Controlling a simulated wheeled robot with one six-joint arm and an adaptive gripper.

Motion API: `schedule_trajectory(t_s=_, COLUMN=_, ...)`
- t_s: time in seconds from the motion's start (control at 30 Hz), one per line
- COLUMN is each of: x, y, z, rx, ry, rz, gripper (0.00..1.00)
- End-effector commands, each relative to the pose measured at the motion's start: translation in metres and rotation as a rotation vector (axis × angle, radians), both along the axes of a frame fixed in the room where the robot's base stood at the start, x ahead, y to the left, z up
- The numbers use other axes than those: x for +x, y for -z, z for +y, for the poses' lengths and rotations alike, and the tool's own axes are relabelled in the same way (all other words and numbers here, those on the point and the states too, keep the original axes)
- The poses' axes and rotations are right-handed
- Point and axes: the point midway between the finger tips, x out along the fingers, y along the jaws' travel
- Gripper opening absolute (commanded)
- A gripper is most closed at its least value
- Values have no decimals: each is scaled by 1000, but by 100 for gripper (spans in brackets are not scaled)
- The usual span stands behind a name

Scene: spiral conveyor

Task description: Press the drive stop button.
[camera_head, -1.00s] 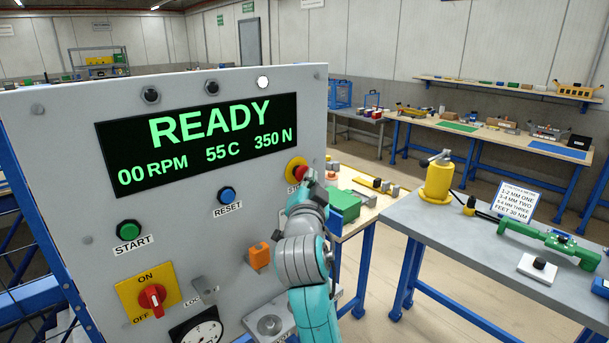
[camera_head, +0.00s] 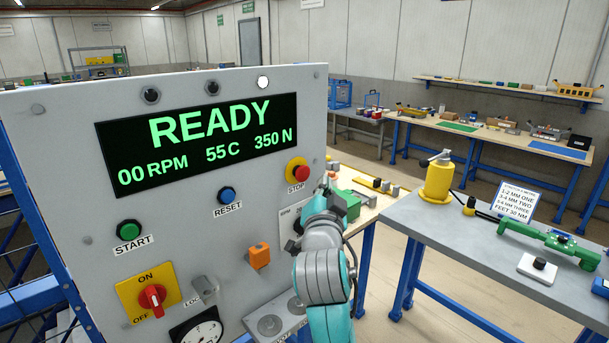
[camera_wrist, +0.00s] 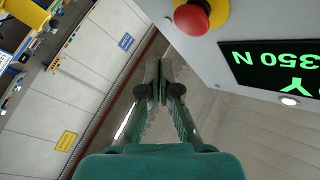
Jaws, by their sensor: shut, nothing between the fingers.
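The red stop button (camera_head: 299,173) sits on a yellow ring at the right side of the grey control panel (camera_head: 60,140), above a STOP label. In the wrist view the same red button (camera_wrist: 192,18) shows at the top, upside down relative to the panel text. My gripper (camera_wrist: 159,82) is shut and empty, its fingertips together, apart from the button. In the head view my gripper (camera_head: 330,190) is in front of the panel's right edge, below and right of the button. The display (camera_head: 200,142) reads READY, 00 RPM, 55 C, 350 N.
The panel also bears a green START button (camera_head: 129,230), a blue RESET button (camera_head: 227,195), a red ON/OFF switch (camera_head: 152,297) and an orange part (camera_head: 260,256). Floor shows between benches.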

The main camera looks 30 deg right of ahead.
Motion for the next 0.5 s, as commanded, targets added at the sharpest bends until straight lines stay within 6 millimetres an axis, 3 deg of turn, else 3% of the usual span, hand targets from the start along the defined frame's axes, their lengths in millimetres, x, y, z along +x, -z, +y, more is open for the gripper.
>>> schedule_trajectory(t_s=0.2, x=-16, y=0, z=-3, rx=0, ry=1, rz=1, gripper=0)
schedule_trajectory(t_s=0.5, x=-19, y=0, z=-4, rx=0, ry=1, rz=0, gripper=0)
